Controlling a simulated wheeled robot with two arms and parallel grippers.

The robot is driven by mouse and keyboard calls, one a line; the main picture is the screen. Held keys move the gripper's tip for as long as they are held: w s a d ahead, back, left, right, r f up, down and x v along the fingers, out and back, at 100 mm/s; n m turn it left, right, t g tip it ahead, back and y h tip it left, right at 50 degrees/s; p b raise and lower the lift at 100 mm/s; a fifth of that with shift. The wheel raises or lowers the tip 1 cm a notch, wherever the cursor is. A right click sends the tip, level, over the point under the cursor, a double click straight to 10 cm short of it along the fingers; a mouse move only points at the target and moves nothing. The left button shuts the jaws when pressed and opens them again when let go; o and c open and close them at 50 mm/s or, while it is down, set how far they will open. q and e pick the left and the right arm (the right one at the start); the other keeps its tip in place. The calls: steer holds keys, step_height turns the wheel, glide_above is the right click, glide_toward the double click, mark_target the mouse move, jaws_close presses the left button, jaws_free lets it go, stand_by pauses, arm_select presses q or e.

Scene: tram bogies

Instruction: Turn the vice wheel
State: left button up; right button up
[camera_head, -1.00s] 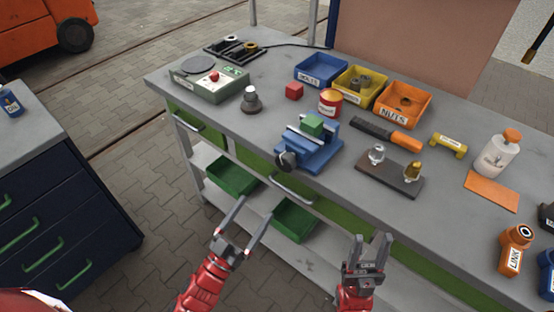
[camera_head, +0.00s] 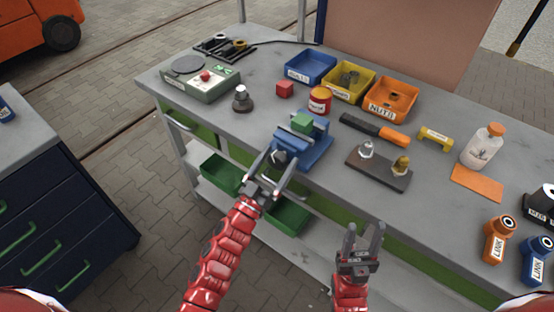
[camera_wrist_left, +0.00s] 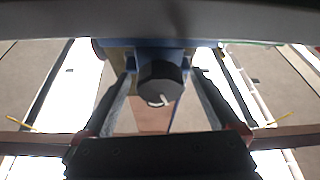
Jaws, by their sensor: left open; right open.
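The blue vice (camera_head: 306,147) stands at the bench's front edge with a green block (camera_head: 302,122) at its jaws. Its dark wheel (camera_head: 279,156) faces me at the front. My left gripper (camera_head: 281,171) is open, with its fingers reaching to the wheel. In the left wrist view the round dark wheel (camera_wrist_left: 160,84) is between the two open fingers, with a gap on each side. My right gripper (camera_head: 363,240) is open and empty in front of the bench, well away from the vice.
A dark plate with two fittings (camera_head: 379,168) lies right of the vice. A red tin (camera_head: 319,99) and a red cube (camera_head: 284,89) stand behind it. Green bins (camera_head: 287,215) sit on the lower shelf. The bench between the vice and the grey knob (camera_head: 242,100) is clear.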

arm_select(q)
steer(key=c, duration=1.4)
steer(key=shift+m, duration=0.5)
steer(key=m+g+h+b, duration=0.1)
steer(key=m, duration=0.2)
steer(key=shift+h, duration=0.3)
steer(key=m+g+h, duration=0.1)
steer(key=m, duration=0.1)
steer(key=m+g+h+b, duration=0.1)
steer(key=m, duration=0.2)
steer(key=shift+g+b, duration=0.3)
steer(key=m+g+b, duration=0.1)
steer(key=m, duration=0.2)
steer(key=m+g+h, duration=0.1)
steer(key=m+g, duration=0.1)
steer(key=m, duration=0.2)
steer(key=shift+m+b, duration=0.3)
steer(key=shift+b, duration=0.05)
